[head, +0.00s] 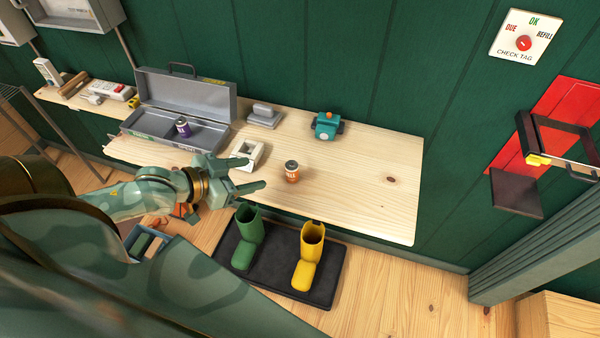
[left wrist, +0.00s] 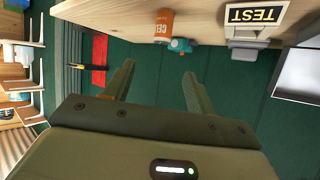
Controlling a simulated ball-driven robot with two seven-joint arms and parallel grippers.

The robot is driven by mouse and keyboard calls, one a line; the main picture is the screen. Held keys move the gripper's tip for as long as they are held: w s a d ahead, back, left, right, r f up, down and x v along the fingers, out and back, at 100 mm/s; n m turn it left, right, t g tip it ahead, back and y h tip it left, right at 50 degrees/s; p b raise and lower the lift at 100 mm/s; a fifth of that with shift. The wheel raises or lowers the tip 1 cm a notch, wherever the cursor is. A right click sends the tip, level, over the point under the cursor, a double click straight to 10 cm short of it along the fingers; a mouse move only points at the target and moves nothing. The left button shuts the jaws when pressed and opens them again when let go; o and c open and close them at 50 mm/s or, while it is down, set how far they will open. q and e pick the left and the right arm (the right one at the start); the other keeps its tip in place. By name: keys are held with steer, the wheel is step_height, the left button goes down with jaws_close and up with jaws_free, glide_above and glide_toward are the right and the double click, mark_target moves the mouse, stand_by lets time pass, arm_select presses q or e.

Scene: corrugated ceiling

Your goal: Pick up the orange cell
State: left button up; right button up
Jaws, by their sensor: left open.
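My left gripper (head: 256,174) is open and empty. In the head view its fingers point right, towards the cell, with the cell apart from the fingertips. In the left wrist view (left wrist: 160,80) the cell lies beyond the fingers, above the gap between them. My right gripper is not in view.
A grey open case (head: 185,95) holds a purple cell (head: 183,127). A white holder (head: 248,155) sits close to my left gripper. A teal device (head: 326,125) and a grey block (head: 265,114) stand behind. Boots (head: 309,255) stand below. The bench's right part is clear.

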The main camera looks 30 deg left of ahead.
arm_select(q)
steer(key=n+b, duration=0.1)
steer(key=b, duration=0.3)
glide_toward(297, 165)
steer(key=w+f, duration=0.3)
steer(key=w, duration=0.1)
steer(key=shift+w+d+f, duration=0.15)
steer(key=shift+w+f, duration=0.1)
steer(key=shift+f, duration=0.15)
steer(key=shift+w+d+f, duration=0.2)
steer(key=shift+w+d, duration=0.1)
steer(key=shift+w, duration=0.15)
steer(key=b+x, duration=0.2)
steer(key=x, duration=0.2)
steer(key=shift+w+d+f, duration=0.15)
steer(key=shift+w+d, duration=0.05)
steer(key=shift+w, duration=0.1)
steer(key=shift+s, duration=0.1)
steer(key=shift+c, duration=0.6)
steer(key=c, duration=1)
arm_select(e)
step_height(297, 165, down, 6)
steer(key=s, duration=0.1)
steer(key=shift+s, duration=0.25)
